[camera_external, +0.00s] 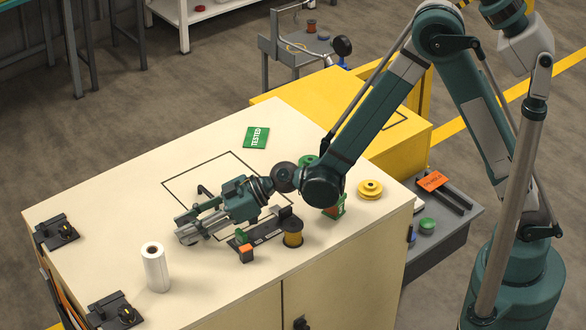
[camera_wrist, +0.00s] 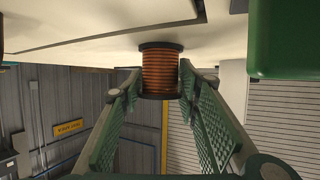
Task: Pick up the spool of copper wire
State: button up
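The copper-wire spool (camera_wrist: 160,72), orange-brown with dark flanges, shows at the top middle of the wrist view, between my gripper's (camera_wrist: 159,82) two green-padded fingertips. The tips lie close along its left and right sides; I cannot tell whether they press on it. That view looks upside down, with the pale tabletop at the top; the spool's flange is at or very near the tabletop. In the external view my gripper (camera_external: 186,226) lies low over the table, pointing left, and I cannot make out the copper spool there.
A white roll (camera_external: 154,267) stands at front left. Black fixtures (camera_external: 56,232) sit at the left edge. A yellow pulley (camera_external: 369,189) lies right; a green card (camera_external: 256,137) lies at the back.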

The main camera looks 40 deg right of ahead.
aim_at(186, 222)
jog(key=shift+c, duration=0.2)
jog(key=shift+r+p, duration=0.65)
jog(key=shift+r, duration=4.35)
